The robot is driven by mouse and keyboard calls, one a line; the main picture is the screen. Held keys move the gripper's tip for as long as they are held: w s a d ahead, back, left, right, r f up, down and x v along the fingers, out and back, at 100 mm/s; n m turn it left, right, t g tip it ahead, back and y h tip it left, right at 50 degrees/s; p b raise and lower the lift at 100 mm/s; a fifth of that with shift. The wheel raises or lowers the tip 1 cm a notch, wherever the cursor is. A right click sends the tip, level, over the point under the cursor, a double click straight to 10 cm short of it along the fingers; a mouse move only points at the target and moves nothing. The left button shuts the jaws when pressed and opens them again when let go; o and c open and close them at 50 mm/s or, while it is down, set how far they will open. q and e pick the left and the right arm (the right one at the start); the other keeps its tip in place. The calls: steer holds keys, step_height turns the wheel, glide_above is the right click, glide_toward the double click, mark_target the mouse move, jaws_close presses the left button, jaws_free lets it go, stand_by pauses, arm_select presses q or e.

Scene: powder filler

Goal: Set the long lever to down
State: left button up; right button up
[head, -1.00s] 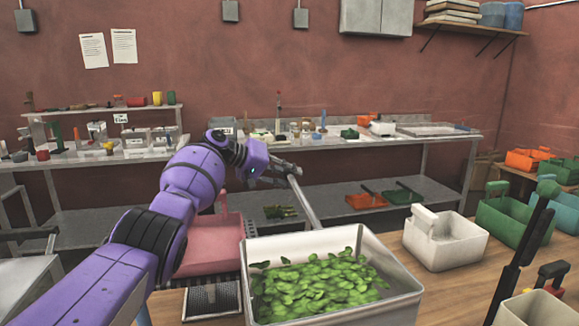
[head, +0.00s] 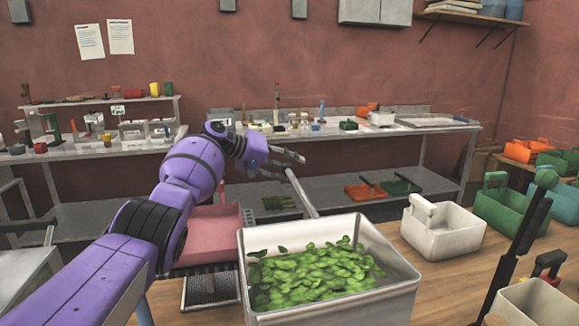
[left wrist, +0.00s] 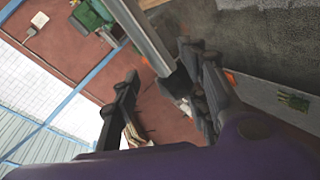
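The long lever (head: 303,195) looks like a plain grey metal bar. It slants from the far edge of the white bin up and left to my left gripper (head: 291,158). In the left wrist view the bar (left wrist: 146,38) comes in from the top, and its dark end (left wrist: 175,82) lies between the two spread fingers (left wrist: 160,95), closer to the right one. The left gripper is open; whether a finger touches the bar I cannot tell. My right gripper is not in view.
The white bin (head: 408,272) full of green leaves (head: 310,275) stands just in front of the lever. A pink container (head: 212,240) is below my left arm. White and green caddies stand on the wooden table.

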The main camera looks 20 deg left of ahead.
arm_select(q)
steer(key=v, duration=1.2)
stand_by(0.4)
